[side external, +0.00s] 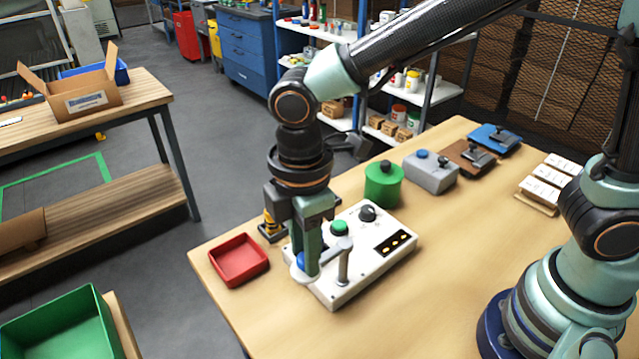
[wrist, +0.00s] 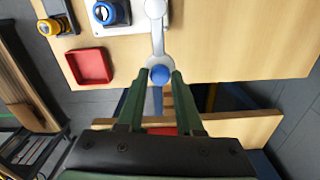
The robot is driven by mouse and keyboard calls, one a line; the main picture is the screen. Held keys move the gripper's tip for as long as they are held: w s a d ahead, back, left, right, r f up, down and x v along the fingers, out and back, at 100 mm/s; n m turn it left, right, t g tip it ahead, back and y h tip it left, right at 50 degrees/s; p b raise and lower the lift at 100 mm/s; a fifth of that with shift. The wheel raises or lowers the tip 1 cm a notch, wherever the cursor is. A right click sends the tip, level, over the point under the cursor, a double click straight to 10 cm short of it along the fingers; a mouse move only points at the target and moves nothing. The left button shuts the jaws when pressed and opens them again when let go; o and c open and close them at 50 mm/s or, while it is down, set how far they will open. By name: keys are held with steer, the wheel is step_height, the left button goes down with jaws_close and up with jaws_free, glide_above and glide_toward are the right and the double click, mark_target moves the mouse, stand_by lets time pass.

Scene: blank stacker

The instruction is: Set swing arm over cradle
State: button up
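The swing arm (side external: 322,257) is a pale grey bar on a short post (side external: 343,268) at the front of a white control box (side external: 372,268). It ends in a ring with a blue knob, which shows in the wrist view (wrist: 160,74). My gripper (side external: 306,268) points down at this end. In the wrist view my fingers (wrist: 160,78) stand on both sides of the knob, with a small gap showing, so they look open around it. In the side view a finger partly hides the knob. I cannot make out a cradle for certain.
A red tray (side external: 239,260) and a yellow-black device (side external: 270,228) stand left of the box. A green button (side external: 339,228) and black dial (side external: 367,212) rise from its top. Behind are a green cylinder (side external: 383,185) and a grey block (side external: 430,173). The front right tabletop is clear.

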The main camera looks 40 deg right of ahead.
jaws_close()
stand_by(1.2)
